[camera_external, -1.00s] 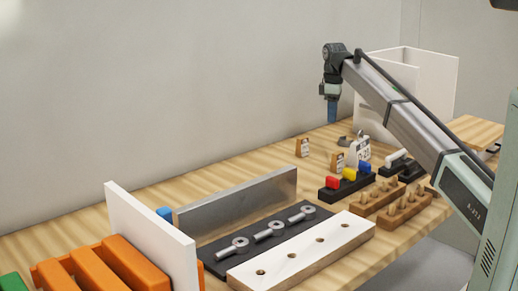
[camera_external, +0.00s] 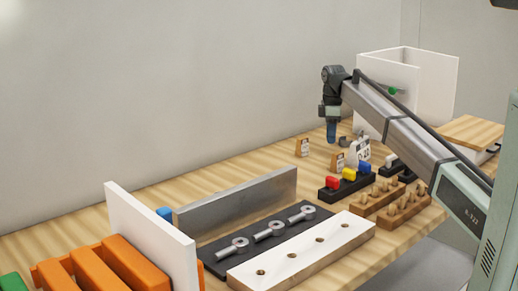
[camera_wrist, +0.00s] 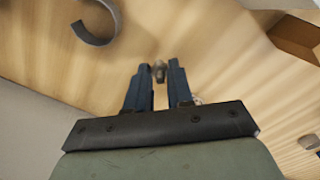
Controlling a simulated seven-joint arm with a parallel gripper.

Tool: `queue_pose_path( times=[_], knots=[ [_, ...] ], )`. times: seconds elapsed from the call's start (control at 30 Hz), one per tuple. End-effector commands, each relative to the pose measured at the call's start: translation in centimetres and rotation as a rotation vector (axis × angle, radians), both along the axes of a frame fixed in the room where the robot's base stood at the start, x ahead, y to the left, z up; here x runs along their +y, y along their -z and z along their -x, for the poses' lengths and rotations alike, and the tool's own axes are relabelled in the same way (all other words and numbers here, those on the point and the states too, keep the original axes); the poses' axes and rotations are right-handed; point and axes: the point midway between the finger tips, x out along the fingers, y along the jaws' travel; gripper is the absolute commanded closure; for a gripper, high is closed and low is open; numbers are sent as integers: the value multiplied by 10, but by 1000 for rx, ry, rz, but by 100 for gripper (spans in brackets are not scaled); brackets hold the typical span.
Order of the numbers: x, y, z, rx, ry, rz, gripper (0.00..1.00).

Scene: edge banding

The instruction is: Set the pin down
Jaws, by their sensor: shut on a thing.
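My gripper (camera_external: 331,130) points down over the far part of the wooden table, near the grey wall. Whether the pin touches the table is not clear.
A grey curved hook-like piece (camera_wrist: 97,22) lies near the fingers. A white open box (camera_external: 440,85) is behind my arm. A black block with coloured pieces (camera_external: 345,185) and wooden racks (camera_external: 378,200) stand nearer the camera.

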Motion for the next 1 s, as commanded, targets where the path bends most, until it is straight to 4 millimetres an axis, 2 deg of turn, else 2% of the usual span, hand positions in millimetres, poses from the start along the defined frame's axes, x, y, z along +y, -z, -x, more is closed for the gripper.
queue_pose_path(
  times=[0.2, 0.6, 0.63, 0.87, 1.0],
  knots=[
    [0, 26, 0, 1, 0, 0, 100],
    [0, 29, 0, 1, 0, 0, 100],
    [0, 29, 0, 0, 0, 0, 76],
    [0, 29, 0, 0, 0, 0, 54],
    [0, 29, 0, 0, 0, 0, 53]
  ],
)
